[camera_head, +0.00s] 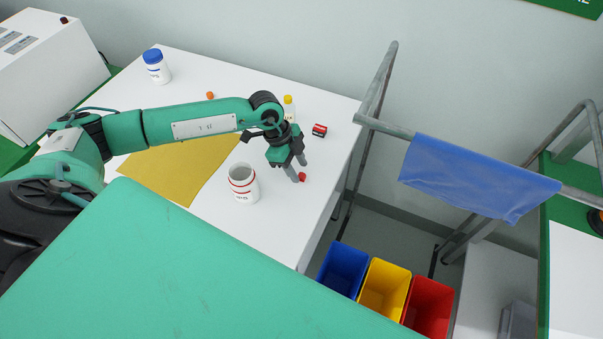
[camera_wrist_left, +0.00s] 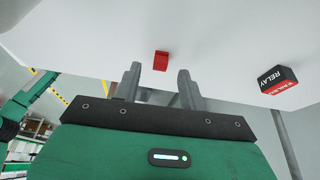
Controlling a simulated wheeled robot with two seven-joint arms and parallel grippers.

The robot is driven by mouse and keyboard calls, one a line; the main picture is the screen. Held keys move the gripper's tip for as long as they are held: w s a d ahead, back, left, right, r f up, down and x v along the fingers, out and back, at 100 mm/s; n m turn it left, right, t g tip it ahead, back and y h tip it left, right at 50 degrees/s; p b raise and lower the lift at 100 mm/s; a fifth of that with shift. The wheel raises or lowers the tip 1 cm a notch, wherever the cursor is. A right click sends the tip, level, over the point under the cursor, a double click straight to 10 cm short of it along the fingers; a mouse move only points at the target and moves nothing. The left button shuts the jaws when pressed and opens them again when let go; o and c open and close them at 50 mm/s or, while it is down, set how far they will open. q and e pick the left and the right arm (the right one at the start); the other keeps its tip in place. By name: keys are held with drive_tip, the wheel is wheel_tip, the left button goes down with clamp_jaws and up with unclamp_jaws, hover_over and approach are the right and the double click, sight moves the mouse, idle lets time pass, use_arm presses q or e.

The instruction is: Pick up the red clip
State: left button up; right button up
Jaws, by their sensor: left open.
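The red clip (camera_head: 302,177) is a small red block lying on the white table (camera_head: 222,83). It also shows in the left wrist view (camera_wrist_left: 161,61), just beyond the fingertips and in line with the gap between them. My left gripper (camera_head: 297,172) is open and empty, its fingers pointing down close beside the clip. The two parted fingers show in the left wrist view (camera_wrist_left: 158,75). I cannot tell the exact height of the fingertips above the table. My right gripper is not in view.
A red and black relay box (camera_head: 320,130) and a yellow-capped bottle (camera_head: 289,108) stand close behind the gripper. An open white jar (camera_head: 243,184) is to its left. A blue-capped jar (camera_head: 156,67), an orange piece (camera_head: 210,95) and a yellow mat (camera_head: 178,172) lie farther left.

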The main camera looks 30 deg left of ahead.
use_arm(q)
drive_tip(key=shift+d+f, duration=0.3)
drive_tip(key=shift+f, duration=0.3)
drive_tip(key=shift+d+f, duration=0.1)
drive_tip(key=shift+f, duration=0.25)
clamp_jaws()
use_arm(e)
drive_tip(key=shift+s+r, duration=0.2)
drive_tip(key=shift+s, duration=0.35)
use_arm(q)
drive_tip(key=shift+r, duration=0.15)
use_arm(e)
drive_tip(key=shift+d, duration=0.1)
